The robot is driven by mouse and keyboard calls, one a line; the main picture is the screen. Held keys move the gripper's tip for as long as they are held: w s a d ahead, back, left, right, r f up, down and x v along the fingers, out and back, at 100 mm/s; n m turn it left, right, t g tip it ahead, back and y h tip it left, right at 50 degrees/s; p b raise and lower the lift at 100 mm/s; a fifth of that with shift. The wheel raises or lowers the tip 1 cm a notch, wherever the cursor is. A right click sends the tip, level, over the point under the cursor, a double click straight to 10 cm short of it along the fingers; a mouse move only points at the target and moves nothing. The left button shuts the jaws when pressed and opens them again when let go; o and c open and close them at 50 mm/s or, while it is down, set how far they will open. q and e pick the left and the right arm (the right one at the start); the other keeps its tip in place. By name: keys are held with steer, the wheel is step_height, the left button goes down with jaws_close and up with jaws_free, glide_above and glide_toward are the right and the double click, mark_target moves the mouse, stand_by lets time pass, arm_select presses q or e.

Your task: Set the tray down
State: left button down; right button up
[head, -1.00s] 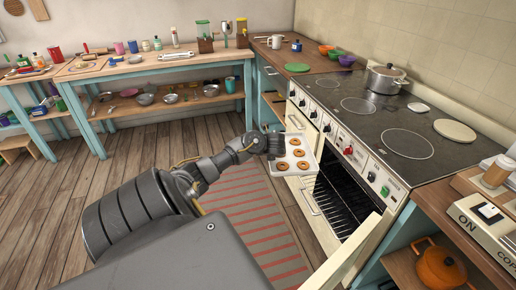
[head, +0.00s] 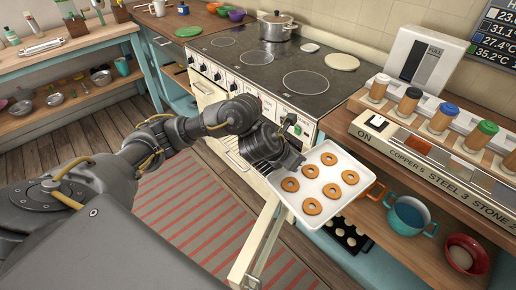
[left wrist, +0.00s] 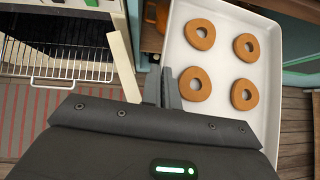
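My left gripper (head: 297,166) is shut on the left edge of a white tray (head: 312,188). The tray carries several brown ring-shaped pieces and looks roughly level, held in the air in front of the right-hand counter. In the left wrist view the dark fingers (left wrist: 162,88) meet the rim of the tray (left wrist: 221,62), and part of the tray is hidden behind the gripper body. My right gripper is in neither view.
The cream oven door (head: 258,240) stands open left of the tray; an oven rack (left wrist: 70,62) shows in the left wrist view. The black stovetop (head: 270,70) has a lidded pot (head: 276,26). The wooden counter (head: 349,122) holds a labelled device with jars.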

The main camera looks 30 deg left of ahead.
mark_target(309, 205)
arm_select(q)
steer(key=s+d+m, duration=0.1)
steer(key=d, duration=0.1)
steer(key=s+d+r+m+g+h+b, duration=0.1)
steer(key=d, duration=0.1)
steer(key=s+d+m+h+b, duration=0.1)
steer(key=s+d, duration=0.1)
steer(key=shift+d+r, duration=0.15)
steer(key=s+d+f+m+b, duration=0.1)
steer(key=b, duration=0.1)
steer(key=s+d+f+m+g+h+b, duration=0.1)
steer(key=s+b, duration=0.1)
steer(key=shift+s+d+f, duration=0.2)
steer(key=shift+d+f, duration=0.2)
steer(key=shift+m+g+h, duration=0.4)
steer(key=shift+m+g, duration=0.2)
steer(key=s+f+b, duration=0.1)
steer(key=s+d+f+b, duration=0.1)
steer(key=f+b, duration=0.1)
steer(key=shift+d+f+b, duration=0.1)
steer(key=shift+d+b, duration=0.05)
steer(key=shift+b, duration=0.15)
steer(key=shift+s+d, duration=0.1)
steer(key=shift+s, duration=0.05)
steer(key=shift+s, duration=0.1)
